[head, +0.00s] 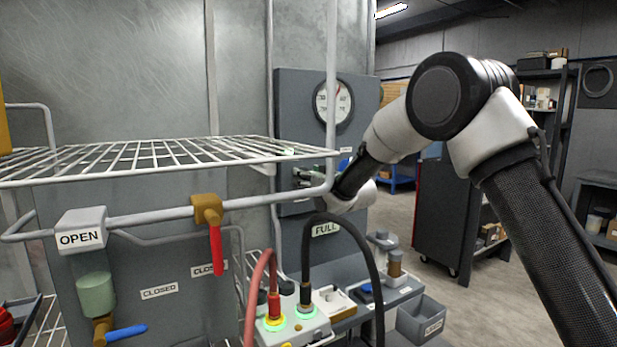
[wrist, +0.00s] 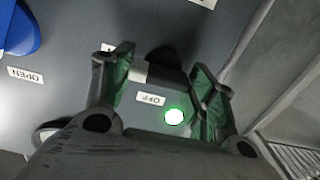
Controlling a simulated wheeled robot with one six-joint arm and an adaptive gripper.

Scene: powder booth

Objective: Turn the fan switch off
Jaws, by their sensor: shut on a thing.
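The fan switch (wrist: 150,72) appears in the wrist view as a short bar with a pale section and a dark end, lying between my two fingers. My gripper (wrist: 160,85) is shut on it, with a green-padded finger at each end. A label reading OFF (wrist: 151,99) and a lit green lamp (wrist: 174,116) are beside it on the grey panel. In the head view my gripper (head: 308,180) is at the grey panel (head: 296,110), below the round gauge (head: 333,102). There the switch is too small and covered to make out.
A white wire shelf (head: 150,160) and its rail stand in front of the panel, close to my gripper. A red-handled valve (head: 215,245) hangs from the rail. Red (head: 258,290) and black (head: 375,270) hoses rise below. A blue handle (wrist: 18,32) is left in the wrist view.

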